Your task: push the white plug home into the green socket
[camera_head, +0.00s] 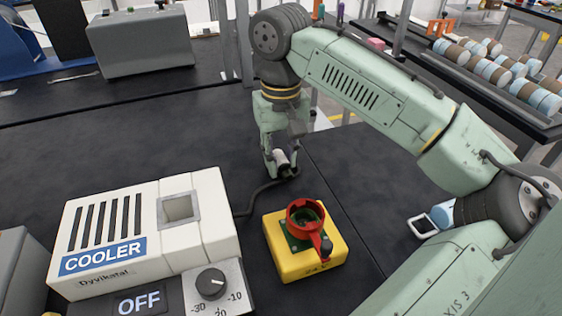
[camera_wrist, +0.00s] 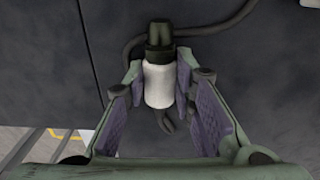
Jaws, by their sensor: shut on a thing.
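A white plug (camera_head: 282,157) with a dark end is between the fingers of my gripper (camera_head: 280,164), low over or on the black bench. In the wrist view, the plug's white body (camera_wrist: 159,86) sits between the purple finger pads, its dark end pointing up the picture. My gripper is shut on it. The green socket (camera_head: 297,242) is on a yellow box in front of my gripper, apart from the plug. A red ring with a lever surrounds its opening.
A white cooler (camera_head: 146,233) stands left of the yellow box (camera_head: 336,251); its display reads OFF. A dark cable (camera_head: 258,192) runs between the cooler and the plug area. A grey box (camera_head: 133,43) stands at the back left. The bench between plug and socket looks clear.

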